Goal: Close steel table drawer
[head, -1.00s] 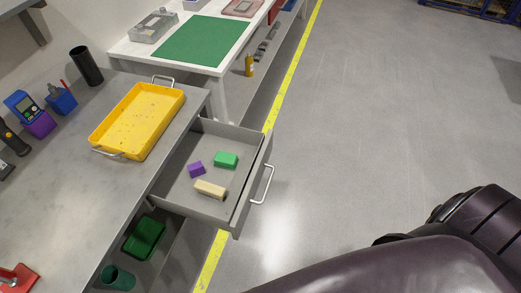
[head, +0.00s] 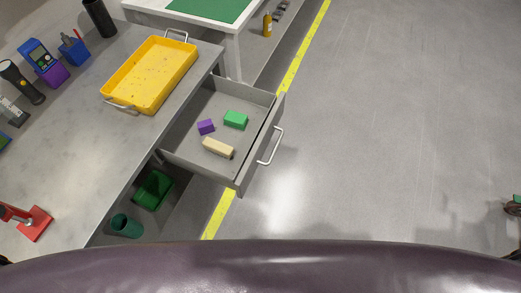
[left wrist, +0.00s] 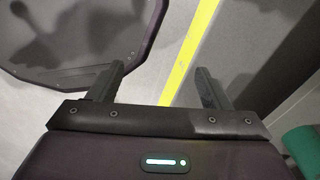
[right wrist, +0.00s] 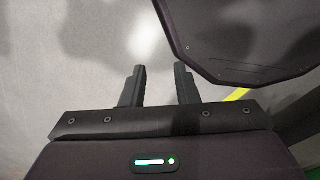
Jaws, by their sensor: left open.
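The steel table (head: 75,155) is on the left in the head view. Its grey drawer (head: 259,145) is pulled out to the right, with a bar handle (head: 272,148) on its front. Inside lie a green block (head: 235,120), a purple block (head: 206,127) and a cream block (head: 218,148). My left gripper (left wrist: 162,82) is open and empty over the floor with the yellow line. My right gripper (right wrist: 160,76) is open by a smaller gap and empty over grey floor. The drawer is not in either wrist view, and neither gripper shows clearly in the head view.
A yellow tray (head: 149,77) stands on the table, with several tools at its left. A green bin (head: 153,190) and a green cup (head: 127,226) sit below. A white table (head: 235,45) stands behind. The floor right of the drawer is clear.

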